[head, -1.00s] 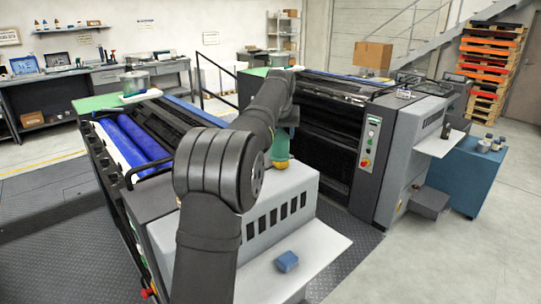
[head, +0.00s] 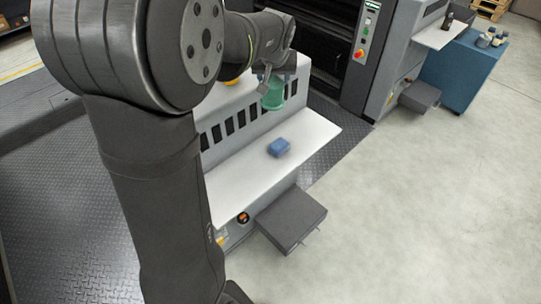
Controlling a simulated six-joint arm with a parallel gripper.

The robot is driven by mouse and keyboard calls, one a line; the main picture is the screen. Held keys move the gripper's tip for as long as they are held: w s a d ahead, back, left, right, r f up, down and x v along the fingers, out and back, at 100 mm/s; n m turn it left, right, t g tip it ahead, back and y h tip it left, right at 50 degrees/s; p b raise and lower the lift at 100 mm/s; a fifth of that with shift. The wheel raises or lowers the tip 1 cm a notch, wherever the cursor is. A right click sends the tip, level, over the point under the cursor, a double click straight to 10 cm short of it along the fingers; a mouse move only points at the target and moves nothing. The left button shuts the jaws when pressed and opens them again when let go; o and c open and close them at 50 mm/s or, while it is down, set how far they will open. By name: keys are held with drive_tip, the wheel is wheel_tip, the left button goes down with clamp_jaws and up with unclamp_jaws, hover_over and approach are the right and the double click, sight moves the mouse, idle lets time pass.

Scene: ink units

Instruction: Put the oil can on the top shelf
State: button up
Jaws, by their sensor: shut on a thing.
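My gripper (head: 268,80) is at the upper middle of the head view, pointing down. It is shut on a green can-like thing, the oil can (head: 273,97), held in front of the grey press unit. Its upper part is hidden by the gripper. The can hangs above and behind the white ledge (head: 238,187), and looks clear of it. No top shelf that I can make out shows in the current view.
A blue block or folded cloth (head: 279,147) lies on the ledge. A dark step (head: 290,215) juts out below. A second press stands at the back, with a blue cabinet (head: 455,72) bearing small jars. The floor at right is open.

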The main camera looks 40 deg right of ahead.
drive_tip(key=s+a+f, duration=1)
drive_tip(key=s+a, duration=0.2)
drive_tip(key=a, duration=0.3)
drive_tip(key=shift+m+g, duration=0.3)
drive_tip(key=shift+w+a+f, duration=0.5)
drive_tip(key=shift+w+f, duration=1.3)
drive_tip(key=shift+f, duration=0.1)
drive_tip(key=shift+w+a+f, duration=0.55)
drive_tip(key=shift+w+f, duration=1.2)
drive_tip(key=shift+f, duration=0.2)
drive_tip(key=shift+w+a+f, duration=0.5)
drive_tip(key=shift+w+f, duration=1.3)
drive_tip(key=shift+f, duration=0.1)
drive_tip(key=shift+f, duration=0.1)
drive_tip(key=o, duration=1.6)
drive_tip(key=shift+o, duration=0.2)
drive_tip(key=shift+s+a+r, duration=0.1)
drive_tip(key=shift+s+r, duration=0.05)
drive_tip(key=shift+r, duration=0.45)
drive_tip(key=v, duration=1.1)
drive_tip(key=shift+a, duration=0.2)
